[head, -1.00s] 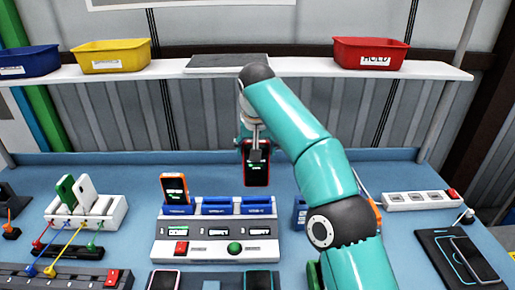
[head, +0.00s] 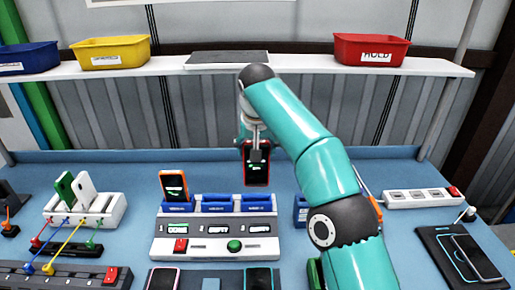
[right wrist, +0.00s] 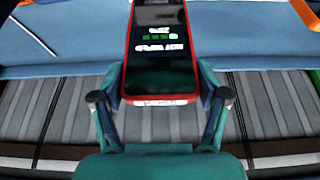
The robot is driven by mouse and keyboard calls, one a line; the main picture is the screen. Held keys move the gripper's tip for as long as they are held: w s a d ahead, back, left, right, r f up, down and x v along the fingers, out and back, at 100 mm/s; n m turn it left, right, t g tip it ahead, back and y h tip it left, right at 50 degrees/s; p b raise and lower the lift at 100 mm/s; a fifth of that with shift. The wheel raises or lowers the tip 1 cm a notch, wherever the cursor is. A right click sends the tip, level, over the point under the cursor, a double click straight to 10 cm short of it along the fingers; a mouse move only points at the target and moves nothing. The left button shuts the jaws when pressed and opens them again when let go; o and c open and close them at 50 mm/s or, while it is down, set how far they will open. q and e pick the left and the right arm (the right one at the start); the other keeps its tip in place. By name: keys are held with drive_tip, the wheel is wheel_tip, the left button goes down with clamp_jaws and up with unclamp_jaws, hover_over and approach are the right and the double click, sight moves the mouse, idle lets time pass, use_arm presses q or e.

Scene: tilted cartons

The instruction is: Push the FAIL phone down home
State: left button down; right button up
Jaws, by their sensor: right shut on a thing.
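My right gripper (head: 256,152) is shut on a red-cased phone (head: 256,173), upright above and behind the right slot of the dock, apart from it. In the right wrist view the red phone (right wrist: 160,50) is between the fingers, its dark screen showing small white and green text, too blurred to read surely. The grey-and-blue dock (head: 215,247) has three blue slots. An orange phone (head: 174,186) stands in the left slot, leaning back; the middle and right slots look empty. The left label looks green, the other two read EMPTY. No FAIL marking is readable. My left gripper is out of view.
A white rack (head: 85,212) with green and white phones stands left. Two phones lie in front of the dock. A charging pad (head: 440,262) and power strip (head: 418,197) are right. A shelf (head: 300,64) behind bears yellow, blue and red bins.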

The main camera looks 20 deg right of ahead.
sight(256, 174)
drive_tip(key=shift+f+b, duration=3.85)
drive_tip(key=shift+f, duration=0.9)
idle(3.2)
